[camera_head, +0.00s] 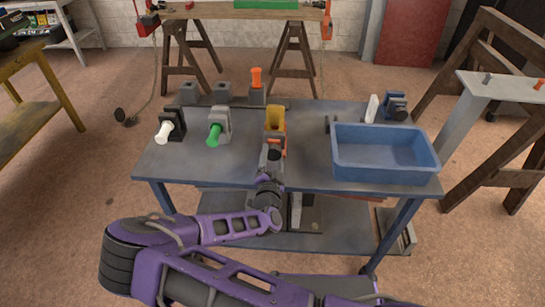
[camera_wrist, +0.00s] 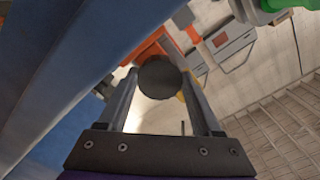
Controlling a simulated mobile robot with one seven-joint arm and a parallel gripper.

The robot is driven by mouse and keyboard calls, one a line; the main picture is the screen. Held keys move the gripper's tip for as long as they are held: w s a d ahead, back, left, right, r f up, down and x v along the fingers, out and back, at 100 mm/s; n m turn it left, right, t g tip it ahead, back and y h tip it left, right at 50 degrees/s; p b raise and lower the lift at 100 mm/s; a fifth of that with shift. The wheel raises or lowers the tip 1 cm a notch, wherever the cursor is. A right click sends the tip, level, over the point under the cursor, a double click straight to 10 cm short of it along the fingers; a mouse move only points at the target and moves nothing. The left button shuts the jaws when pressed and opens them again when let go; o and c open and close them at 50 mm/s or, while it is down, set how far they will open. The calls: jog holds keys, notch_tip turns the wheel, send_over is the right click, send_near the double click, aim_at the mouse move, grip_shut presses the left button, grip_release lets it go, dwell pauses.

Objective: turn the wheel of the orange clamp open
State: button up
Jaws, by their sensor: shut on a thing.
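The orange clamp (camera_head: 284,143) stands near the middle of the blue-grey bench, with a yellow part at its top. In the wrist view its orange body (camera_wrist: 148,47) lies just beyond my fingers. A dark round wheel (camera_wrist: 162,80) sits between the two fingertips. My gripper (camera_head: 274,157) is at the near side of the clamp, shut on the wheel; it also fills the lower wrist view (camera_wrist: 160,95). In the head view my gripper hides most of the wheel. I cannot tell how far it is turned.
A clamp with a green handle (camera_head: 214,134) and one with a white handle (camera_head: 164,132) stand to the left. A blue bin (camera_head: 386,166) is close on the right. Grey blocks and an orange-topped holder (camera_head: 256,78) line the back edge.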

jog(key=o, duration=1.4)
jog(key=s, duration=1.7)
jog(key=shift+s+a, duration=0.2)
jog(key=shift+a, duration=0.05)
